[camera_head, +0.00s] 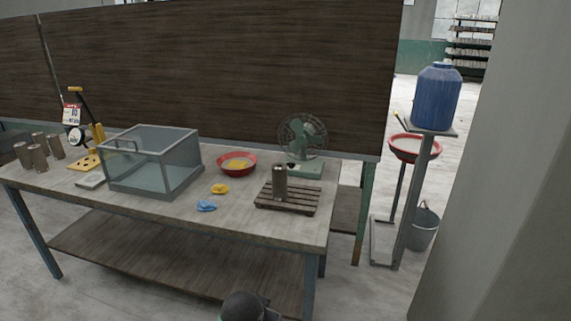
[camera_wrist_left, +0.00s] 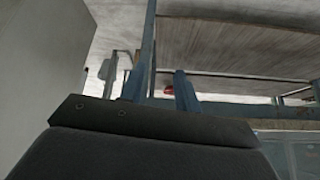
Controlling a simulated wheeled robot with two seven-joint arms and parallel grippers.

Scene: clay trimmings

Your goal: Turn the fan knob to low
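A green desk fan (camera_head: 303,138) with a round wire guard stands at the back right of the workbench (camera_head: 150,208), on a pale green base (camera_head: 305,169). Its knob is too small to make out, and a dark metal cylinder (camera_head: 280,184) stands in front of part of the base. In the head view a dark rounded part of mine shows at the bottom edge, well short of the fan. Neither gripper's fingers can be made out in the head view. The left wrist view shows a dark body of mine and no clear fingertips.
The cylinder stands on a slatted wooden pallet (camera_head: 287,200). A red bowl (camera_head: 238,164), yellow lump (camera_head: 220,189), blue lump (camera_head: 206,206) and glass box (camera_head: 150,163) share the bench. A blue barrel (camera_head: 438,97) stands on a stand at right. A wall panel rises behind the bench.

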